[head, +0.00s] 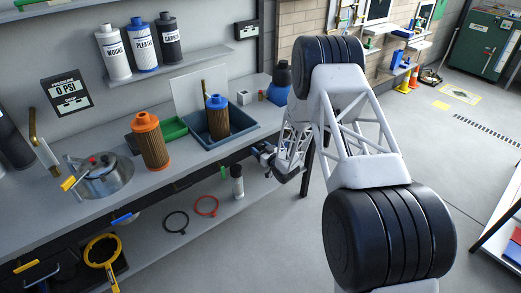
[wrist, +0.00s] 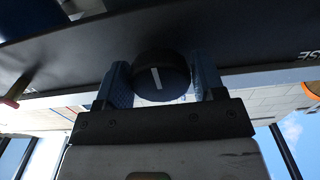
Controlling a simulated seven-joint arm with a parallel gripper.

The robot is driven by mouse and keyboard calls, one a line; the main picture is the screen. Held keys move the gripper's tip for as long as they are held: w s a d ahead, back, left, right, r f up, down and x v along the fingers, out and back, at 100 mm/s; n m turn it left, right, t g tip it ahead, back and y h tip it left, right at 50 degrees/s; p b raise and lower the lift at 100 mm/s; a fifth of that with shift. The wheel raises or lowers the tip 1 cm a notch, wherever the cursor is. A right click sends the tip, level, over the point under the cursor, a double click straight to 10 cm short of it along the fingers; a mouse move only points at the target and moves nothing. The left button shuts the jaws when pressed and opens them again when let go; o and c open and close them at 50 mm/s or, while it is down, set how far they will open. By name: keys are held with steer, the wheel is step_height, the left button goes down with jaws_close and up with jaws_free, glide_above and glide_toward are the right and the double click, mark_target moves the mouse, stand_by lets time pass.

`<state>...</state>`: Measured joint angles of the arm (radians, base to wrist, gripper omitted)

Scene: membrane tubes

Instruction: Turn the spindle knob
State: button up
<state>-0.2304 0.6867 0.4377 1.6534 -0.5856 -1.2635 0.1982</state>
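The spindle knob (wrist: 160,79) is round and black with a white pointer line. It sits on the dark front panel under the bench top in the wrist view, and the line stands near upright with a slight lean. My gripper (wrist: 163,75) has its two blue fingers on either side of the knob, left and right. The knob nearly fills the space between them; I cannot tell whether both fingers press on it. In the head view my gripper (head: 264,154) is at the bench's front edge, and the knob is not clearly seen there.
The bench (head: 205,155) holds an orange-capped filter (head: 151,142), a blue-capped filter (head: 217,118) in a dark tray (head: 240,127), and a metal pot (head: 104,178). A lower shelf (head: 150,230) has a red ring (head: 206,206) and a black ring (head: 176,222).

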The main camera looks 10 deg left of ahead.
steer(key=c, duration=0.5)
steer(key=shift+m, duration=0.7)
steer(key=o, duration=0.9)
steer(key=shift+o, duration=0.2)
steer(key=shift+s+d, duration=0.1)
steer(key=shift+d, duration=0.05)
